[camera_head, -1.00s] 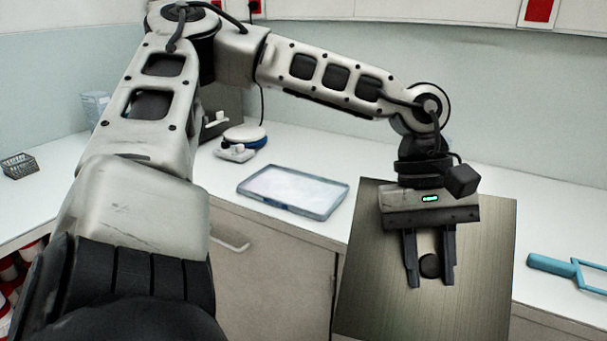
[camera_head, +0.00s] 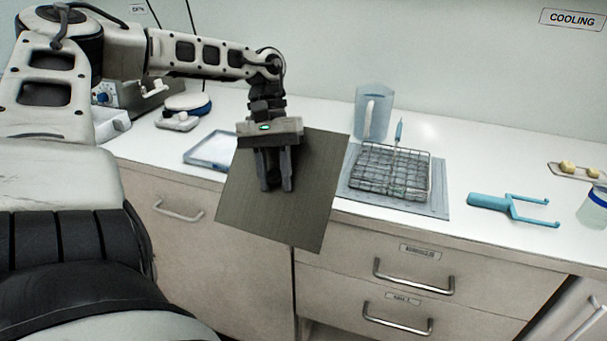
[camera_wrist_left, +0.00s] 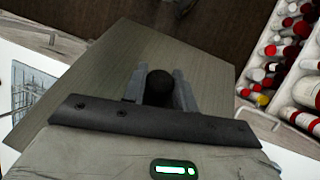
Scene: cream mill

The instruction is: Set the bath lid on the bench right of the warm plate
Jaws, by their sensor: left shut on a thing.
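The bath lid (camera_head: 282,222) is a square grey metal panel with a black knob (camera_wrist_left: 159,85), seen in the left wrist view. My left gripper (camera_head: 277,188) is shut on the knob and holds the lid tilted, in front of the bench edge in the head view. A flat tray-like plate (camera_head: 207,149) with a blue rim lies behind it, partly covered by the lid. A small white device with a round blue-edged top (camera_head: 187,104) stands farther left. I cannot tell which of these is the warm plate. My right gripper is not in view.
A wire rack (camera_head: 392,172) stands on a grey mat (camera_head: 440,206) right of the lid, with a clear jug (camera_head: 373,112) behind. A blue forked tool (camera_head: 490,202) lies farther right.

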